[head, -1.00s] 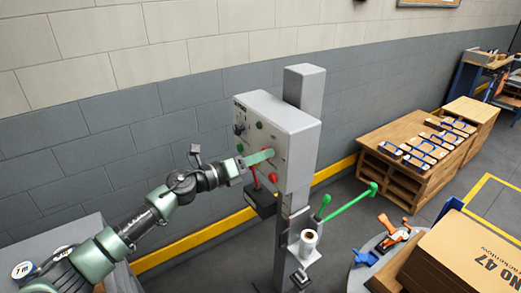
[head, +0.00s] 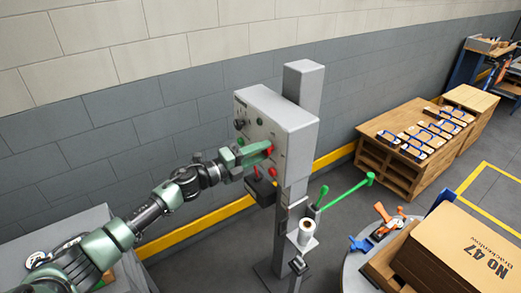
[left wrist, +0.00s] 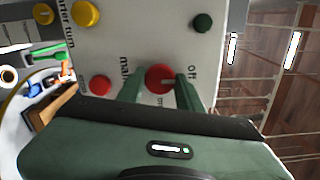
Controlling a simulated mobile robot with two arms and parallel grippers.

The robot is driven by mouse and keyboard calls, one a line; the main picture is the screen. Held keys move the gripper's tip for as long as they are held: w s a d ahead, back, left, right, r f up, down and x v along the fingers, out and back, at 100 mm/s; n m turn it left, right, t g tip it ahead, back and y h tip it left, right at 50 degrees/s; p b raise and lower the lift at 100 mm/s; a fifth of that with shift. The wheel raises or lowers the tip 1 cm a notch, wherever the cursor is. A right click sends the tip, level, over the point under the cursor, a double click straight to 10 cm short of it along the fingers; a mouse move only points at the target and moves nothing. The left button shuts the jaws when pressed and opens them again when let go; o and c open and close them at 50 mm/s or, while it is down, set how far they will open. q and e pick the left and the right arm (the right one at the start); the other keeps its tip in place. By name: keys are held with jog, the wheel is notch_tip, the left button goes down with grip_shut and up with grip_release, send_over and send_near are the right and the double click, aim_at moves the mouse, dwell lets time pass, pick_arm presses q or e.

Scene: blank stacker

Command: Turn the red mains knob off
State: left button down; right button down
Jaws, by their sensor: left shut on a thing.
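The red mains knob (head: 268,150) is on the face of the grey control box (head: 284,126). In the left wrist view the same red knob (left wrist: 160,78) sits between my two green fingers, beside the print "mains" and "off". My left gripper (head: 257,153) reaches in from the left and is shut on the knob. The left gripper also shows in the left wrist view (left wrist: 160,92), with one finger on each side of the knob. The knob's pointer mark is too small to read. My right gripper is not in view.
Another red control (left wrist: 100,85), yellow knobs (left wrist: 87,13) and a green button (left wrist: 203,22) are on the same panel. The box is on a grey post (head: 303,90). A green lever (head: 345,190) sticks out to the right, above a white roll (head: 307,230).

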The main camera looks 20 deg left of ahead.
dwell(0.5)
pick_arm(q)
jog(key=c, duration=0.9)
grip_release()
jog(key=shift+c, duration=0.2)
jog(key=b+v, duration=0.3)
jog(key=v, duration=0.4)
jog(key=shift+s+a, duration=0.25)
jog(key=shift+s, duration=0.1)
